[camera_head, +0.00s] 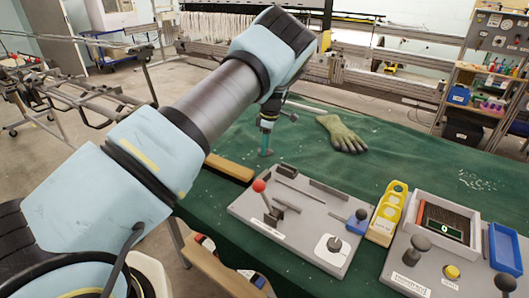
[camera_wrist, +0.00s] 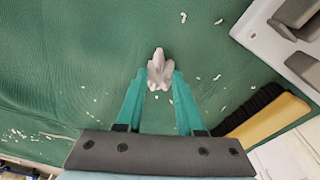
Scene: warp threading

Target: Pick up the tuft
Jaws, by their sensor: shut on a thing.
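The tuft (camera_wrist: 160,65) is a small pale, whitish, lumpy piece in the wrist view. It sits between the two teal fingertips of my gripper (camera_wrist: 161,84), which are shut on it. The green cloth fills the view behind it; I cannot tell whether the tuft touches the cloth. In the head view my gripper (camera_head: 266,151) points down at the green-covered table (camera_head: 225,130), left of the glove. The tuft is too small or hidden to make out there.
A green glove (camera_head: 341,133) lies right of my gripper. A grey fixture board (camera_head: 300,225) with a red-knobbed lever stands nearer. A wooden-handled brush (camera_wrist: 262,115) lies close to my gripper. Small white scraps (camera_wrist: 217,77) dot the cloth. A yellow holder (camera_head: 388,213) stands at right.

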